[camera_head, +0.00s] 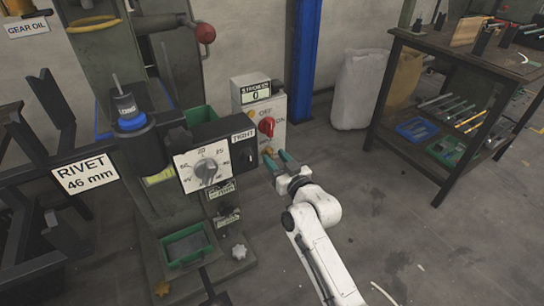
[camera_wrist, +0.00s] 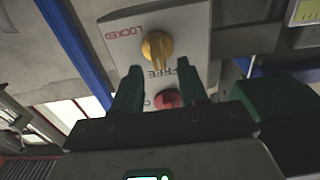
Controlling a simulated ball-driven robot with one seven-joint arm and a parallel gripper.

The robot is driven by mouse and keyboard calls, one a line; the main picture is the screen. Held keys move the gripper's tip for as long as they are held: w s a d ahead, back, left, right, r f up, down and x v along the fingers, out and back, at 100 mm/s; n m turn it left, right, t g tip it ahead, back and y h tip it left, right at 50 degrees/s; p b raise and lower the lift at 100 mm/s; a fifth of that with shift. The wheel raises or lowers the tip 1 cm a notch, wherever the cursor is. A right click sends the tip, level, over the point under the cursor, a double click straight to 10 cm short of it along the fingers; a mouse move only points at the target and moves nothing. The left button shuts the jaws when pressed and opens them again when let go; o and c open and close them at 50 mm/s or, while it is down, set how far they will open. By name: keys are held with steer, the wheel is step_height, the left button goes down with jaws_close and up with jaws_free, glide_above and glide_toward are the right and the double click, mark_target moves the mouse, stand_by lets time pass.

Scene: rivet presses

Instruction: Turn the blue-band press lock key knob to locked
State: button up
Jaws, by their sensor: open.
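The lock key knob is a yellow knob (camera_wrist: 157,46) on a light grey control box (camera_wrist: 200,40). In the wrist view LOCKED is printed to its left and FREE below it; its grip bar appears to point toward FREE. In the head view the knob (camera_head: 268,151) is small and partly covered at the box's lower end. My gripper (camera_head: 276,157) has green fingers and is open close in front of the box. In the wrist view my gripper (camera_wrist: 159,68) has its fingers apart on either side of the knob's lower end; contact cannot be told. The blue band (camera_head: 131,121) is on the press.
A red switch (camera_head: 267,126) with OFF and ON sits above the knob on the box, beside a counter reading 0 (camera_head: 256,93). A dial panel (camera_head: 205,165) stands to the left. A blue post (camera_head: 303,60) stands behind, a dark workbench (camera_head: 440,120) right. Floor between is clear.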

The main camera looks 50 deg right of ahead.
mark_target(270, 155)
steer(key=shift+x, duration=1.15)
steer(key=shift+c, duration=0.3)
jaws_close()
